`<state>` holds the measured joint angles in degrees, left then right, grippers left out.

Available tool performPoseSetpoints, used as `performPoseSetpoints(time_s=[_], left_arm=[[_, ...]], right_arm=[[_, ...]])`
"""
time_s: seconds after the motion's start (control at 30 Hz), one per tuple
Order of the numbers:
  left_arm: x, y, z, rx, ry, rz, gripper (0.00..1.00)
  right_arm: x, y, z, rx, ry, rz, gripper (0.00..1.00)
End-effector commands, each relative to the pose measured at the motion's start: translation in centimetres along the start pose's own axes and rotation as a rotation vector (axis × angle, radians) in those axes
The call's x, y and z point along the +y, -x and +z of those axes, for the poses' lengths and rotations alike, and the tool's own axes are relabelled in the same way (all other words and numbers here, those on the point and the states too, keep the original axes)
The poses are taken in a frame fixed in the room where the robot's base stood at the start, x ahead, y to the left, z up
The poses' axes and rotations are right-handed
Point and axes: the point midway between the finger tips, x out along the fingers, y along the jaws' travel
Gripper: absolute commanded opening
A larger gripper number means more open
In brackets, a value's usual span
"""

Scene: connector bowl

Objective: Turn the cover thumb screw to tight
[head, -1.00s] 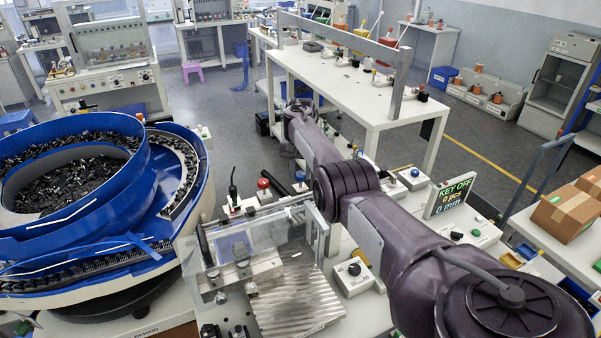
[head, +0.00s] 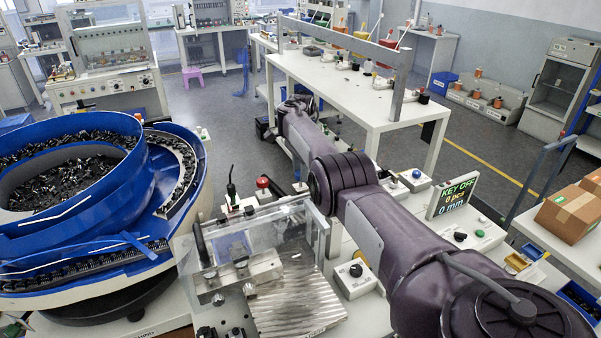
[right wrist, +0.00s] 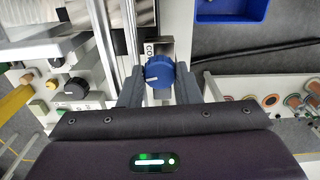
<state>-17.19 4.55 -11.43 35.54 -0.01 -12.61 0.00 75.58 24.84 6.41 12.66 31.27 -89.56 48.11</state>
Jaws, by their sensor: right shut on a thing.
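The thumb screw (right wrist: 160,72) shows in the right wrist view as a round blue knob with a short white mark pointing left. A plate with a partly hidden label (right wrist: 153,49) is behind it. My right gripper (right wrist: 159,83) has one dark finger on each side of the knob and is shut on it. In the head view my right arm reaches in from the lower right, and its gripper and the thumb screw cannot be made out. The clear cover (head: 237,236) stands over the metal fixture in the head view. My left gripper is in neither view.
The blue feeder bowl (head: 95,250) stands at the left. A display (head: 453,196) reads KEY OFF, 0 pcs, 0 mm. A box with a black knob (head: 355,279) sits beside the ribbed metal plate (head: 300,303). In the right wrist view a blue bin (right wrist: 230,8) is at the top.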

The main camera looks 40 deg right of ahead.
Motion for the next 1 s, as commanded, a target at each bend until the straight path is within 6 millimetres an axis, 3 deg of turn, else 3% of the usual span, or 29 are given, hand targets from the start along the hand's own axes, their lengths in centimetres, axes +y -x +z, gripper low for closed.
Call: performPoseSetpoints(time_s=[0.4, 0.97, 1.0], left_arm=[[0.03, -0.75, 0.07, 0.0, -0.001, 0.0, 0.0], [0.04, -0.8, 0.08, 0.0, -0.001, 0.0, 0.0], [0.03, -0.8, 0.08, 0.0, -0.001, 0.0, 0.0]], right_arm=[[-0.12, 0.16, -0.06, 0.002, -0.191, -0.005, 0.08], [-0.12, 0.23, -0.05, 0.001, -0.22, -0.005, 0.08], [-0.12, 0.23, -0.05, 0.001, -0.22, -0.005, 0.34]])
